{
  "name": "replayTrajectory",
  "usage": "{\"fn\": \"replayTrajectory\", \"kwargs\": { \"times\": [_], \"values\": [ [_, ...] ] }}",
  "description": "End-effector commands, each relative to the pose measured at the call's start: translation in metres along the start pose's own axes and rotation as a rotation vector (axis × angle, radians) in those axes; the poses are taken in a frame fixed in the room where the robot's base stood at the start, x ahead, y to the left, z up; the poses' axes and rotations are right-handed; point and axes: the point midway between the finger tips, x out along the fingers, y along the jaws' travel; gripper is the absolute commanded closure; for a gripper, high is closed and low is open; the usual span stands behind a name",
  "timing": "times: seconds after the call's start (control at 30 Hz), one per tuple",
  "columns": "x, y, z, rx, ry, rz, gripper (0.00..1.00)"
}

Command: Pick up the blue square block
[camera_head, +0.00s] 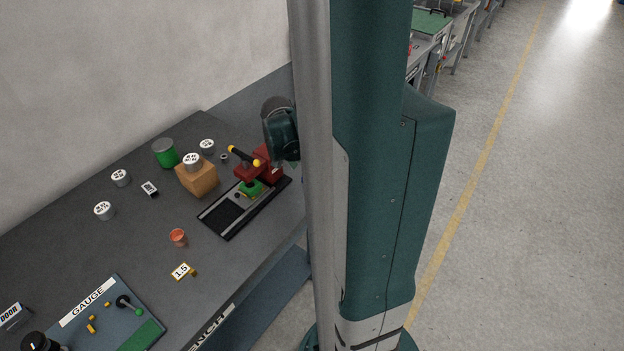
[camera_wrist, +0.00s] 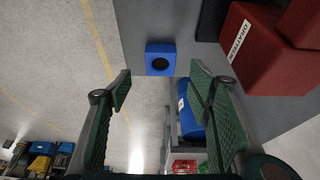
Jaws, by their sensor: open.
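The blue square block (camera_wrist: 160,59) shows in the wrist view at the upper middle, with a dark round opening in its face. It sits on a grey surface near an edge, with pale floor to its left. My gripper (camera_wrist: 161,84) is open and empty, its two green fingers apart to the left and right. The block appears between and beyond the fingertips, with no visible contact. I do not see the block in the head view, where my own column and arm cover the middle.
In the wrist view, a red box (camera_wrist: 265,60) with a white label stands right of the block. A blue cylinder (camera_wrist: 188,112) shows behind the right finger. The head view shows a red press (camera_head: 262,165), an orange block (camera_head: 196,178) and several canisters on a grey bench (camera_head: 130,225).

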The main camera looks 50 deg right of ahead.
Motion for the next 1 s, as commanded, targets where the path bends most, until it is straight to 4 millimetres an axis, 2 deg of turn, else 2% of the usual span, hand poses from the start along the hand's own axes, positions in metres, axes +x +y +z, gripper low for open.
{"fn": "replayTrajectory", "kwargs": {
  "times": [0.27,0.77,1.0],
  "values": [
    [0.018,0.0,0.0,0.0,0.0,0.0,0.49],
    [0.022,0.0,0.0,0.0,0.0,0.0,0.49],
    [0.036,-0.001,0.001,0.001,0.0,0.0,0.49]
  ]
}}
